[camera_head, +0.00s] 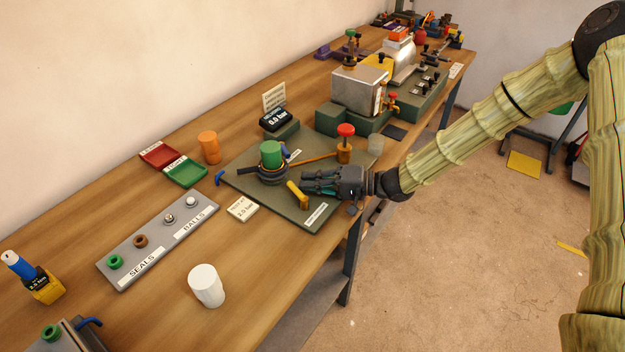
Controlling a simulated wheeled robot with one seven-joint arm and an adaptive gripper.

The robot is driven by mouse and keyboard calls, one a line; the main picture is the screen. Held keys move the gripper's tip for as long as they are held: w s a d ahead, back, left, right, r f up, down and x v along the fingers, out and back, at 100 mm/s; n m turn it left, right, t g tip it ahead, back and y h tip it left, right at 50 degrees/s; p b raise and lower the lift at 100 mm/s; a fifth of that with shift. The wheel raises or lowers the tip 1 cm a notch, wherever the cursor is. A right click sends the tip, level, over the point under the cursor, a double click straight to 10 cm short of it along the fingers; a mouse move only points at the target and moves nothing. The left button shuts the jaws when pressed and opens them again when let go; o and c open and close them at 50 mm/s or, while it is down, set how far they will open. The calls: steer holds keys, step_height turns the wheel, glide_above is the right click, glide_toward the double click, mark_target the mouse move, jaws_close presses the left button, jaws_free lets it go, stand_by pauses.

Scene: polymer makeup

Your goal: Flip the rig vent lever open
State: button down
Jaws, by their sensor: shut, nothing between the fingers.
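The rig is a grey-green plate (265,198) on the bench, with a green cylinder (271,152) set on dark rings. A yellow lever (293,189) sits at the front of the plate, tilted up to the left, beside a white label (316,214) too small to read. I cannot tell for certain which is the vent lever. My gripper (306,182) is shut and empty, pointing left just right of the yellow lever. Whether it touches the lever cannot be told.
A gauge (279,119) stands behind the rig. A grey tray (157,240) with seals and balls and a white cup (206,285) are to the left. The bench's front edge runs below my gripper.

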steer(key=shift+s+a+f+g, duration=0.15)
steer(key=shift+s+a+g, duration=0.05)
steer(key=shift+g, duration=0.1)
